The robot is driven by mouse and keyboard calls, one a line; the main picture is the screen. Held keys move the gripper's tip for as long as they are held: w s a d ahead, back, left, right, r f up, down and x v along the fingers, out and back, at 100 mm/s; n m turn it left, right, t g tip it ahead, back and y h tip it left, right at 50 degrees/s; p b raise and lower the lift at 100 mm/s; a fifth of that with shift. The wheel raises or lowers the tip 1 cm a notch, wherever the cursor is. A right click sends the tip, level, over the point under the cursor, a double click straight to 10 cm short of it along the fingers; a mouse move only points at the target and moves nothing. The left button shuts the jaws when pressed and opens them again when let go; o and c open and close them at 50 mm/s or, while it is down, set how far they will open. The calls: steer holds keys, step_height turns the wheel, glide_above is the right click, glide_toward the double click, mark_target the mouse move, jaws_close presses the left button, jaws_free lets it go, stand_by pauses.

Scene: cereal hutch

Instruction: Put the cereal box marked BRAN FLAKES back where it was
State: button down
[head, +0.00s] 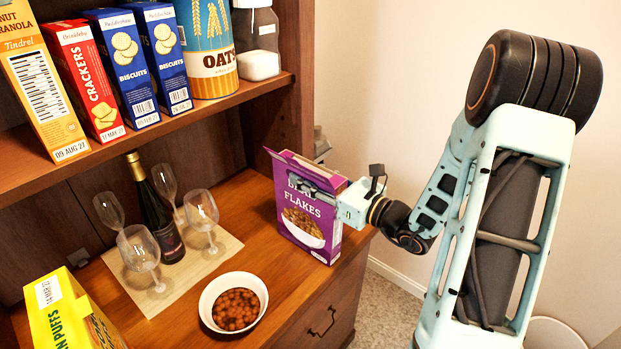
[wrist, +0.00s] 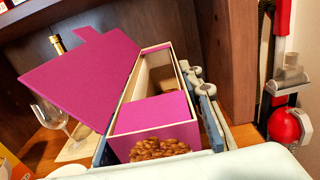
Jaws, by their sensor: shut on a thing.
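The purple cereal box (head: 310,222) shows the word FLAKES and a picture of a bowl; the word above it is partly covered by a gripper finger. It is upright at the right end of the wooden counter (head: 250,203). I cannot tell whether its base touches the wood. My gripper (head: 313,183) reaches in from the right and is shut on the upper part of the box. In the wrist view, the box (wrist: 155,115) has its top open with a large purple flap spread out to the left, and my gripper's fingers (wrist: 158,130) lie along two sides.
A bowl of cereal (head: 212,296) stands left of the box. A wine bottle (head: 157,215) and several glasses stand on a mat (head: 118,272). A yellow box (head: 62,310) is at front left. The shelf (head: 200,112) above holds several boxes, an OATS canister (head: 208,60) and a jar (head: 260,45).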

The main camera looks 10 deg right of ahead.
mark_target(341, 192)
steer(key=shift+f, duration=0.2)
steer(key=c, duration=1.4)
jaws_free()
steer(key=shift+o, duration=0.2)
steer(key=shift+r, duration=0.1)
steer(key=shift+r, duration=0.15)
steer(key=v, duration=1.2)
steer(key=shift+a, duration=0.1)
